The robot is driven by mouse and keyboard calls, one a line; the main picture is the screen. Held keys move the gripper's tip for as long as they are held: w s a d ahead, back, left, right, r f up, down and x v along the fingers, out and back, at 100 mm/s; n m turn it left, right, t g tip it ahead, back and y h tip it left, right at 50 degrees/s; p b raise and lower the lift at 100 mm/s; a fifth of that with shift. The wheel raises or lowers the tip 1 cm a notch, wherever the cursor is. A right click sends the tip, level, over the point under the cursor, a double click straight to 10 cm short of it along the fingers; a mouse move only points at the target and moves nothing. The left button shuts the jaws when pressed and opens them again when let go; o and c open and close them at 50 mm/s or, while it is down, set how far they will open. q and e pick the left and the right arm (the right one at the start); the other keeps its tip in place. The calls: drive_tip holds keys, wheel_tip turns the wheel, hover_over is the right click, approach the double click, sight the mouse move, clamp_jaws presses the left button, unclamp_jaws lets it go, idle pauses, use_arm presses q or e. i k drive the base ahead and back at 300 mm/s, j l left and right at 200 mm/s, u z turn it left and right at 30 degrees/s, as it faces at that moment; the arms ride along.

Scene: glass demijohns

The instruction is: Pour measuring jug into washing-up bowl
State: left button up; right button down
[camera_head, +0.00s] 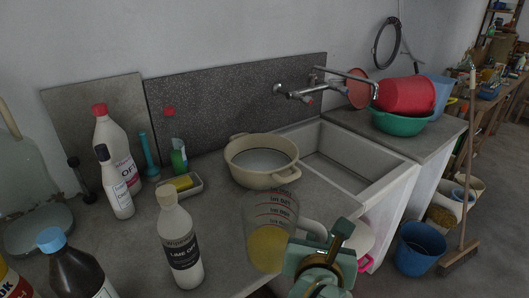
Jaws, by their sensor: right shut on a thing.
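A cream two-handled bowl (240,177), which looks like the washing-up bowl, stands on the counter beside the sink, behind the jug. It holds greyish liquid. The jug is apart from the bowl, nearer the camera. My left gripper is not in view.
A white bottle with a cork-coloured cap (181,245) stands left of the jug. A dish with a yellow sponge (181,183) is left of the bowl. The empty-looking sink (345,165) is to the right, with a green basin (400,124) beyond. Bottles crowd the left.

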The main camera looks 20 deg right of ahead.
sight(255, 160)
drive_tip(key=i+l, duration=0.15)
drive_tip(key=l, duration=0.25)
drive_tip(key=i+l, duration=0.15)
drive_tip(key=l, duration=0.3)
drive_tip(key=i+l, duration=0.15)
drive_tip(key=l, duration=0.25)
drive_tip(key=i+l, duration=0.15)
drive_tip(key=l, duration=0.25)
drive_tip(key=i+l+u, duration=0.1)
drive_tip(key=l+u, duration=0.45)
drive_tip(key=u, duration=0.15)
drive_tip(key=l+u, duration=0.35)
drive_tip(key=u, duration=0.7)
